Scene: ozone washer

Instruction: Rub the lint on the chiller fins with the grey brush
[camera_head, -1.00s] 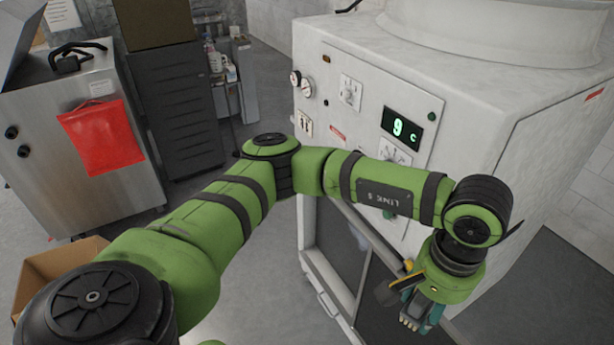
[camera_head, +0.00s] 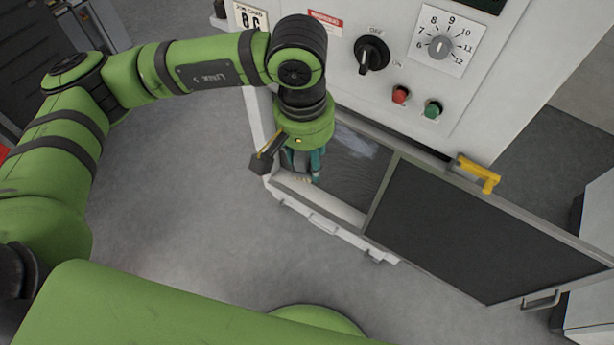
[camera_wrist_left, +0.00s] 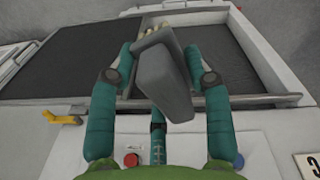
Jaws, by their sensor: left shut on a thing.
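The chiller fins (camera_head: 347,172) are a dark panel low in the white machine's front. A pale patch (camera_head: 358,141), which looks like lint, lies on their upper part. My left gripper (camera_head: 303,168) is at the left end of the fins. It is shut on the grey brush, whose grey body (camera_wrist_left: 165,82) sits between the teal fingers in the left wrist view, with pale bristles (camera_wrist_left: 155,30) at its far end. The fins also show beyond the brush in the wrist view (camera_wrist_left: 225,52). Whether the bristles touch the fins, I cannot tell. My right gripper is out of view.
A dark mesh panel (camera_head: 470,230) in a grey frame stands to the right of the fins. A yellow latch (camera_head: 480,173) sticks out above it. A rotary switch (camera_head: 371,54), a dial (camera_head: 440,46) and red and green buttons are above. The floor at lower left is clear.

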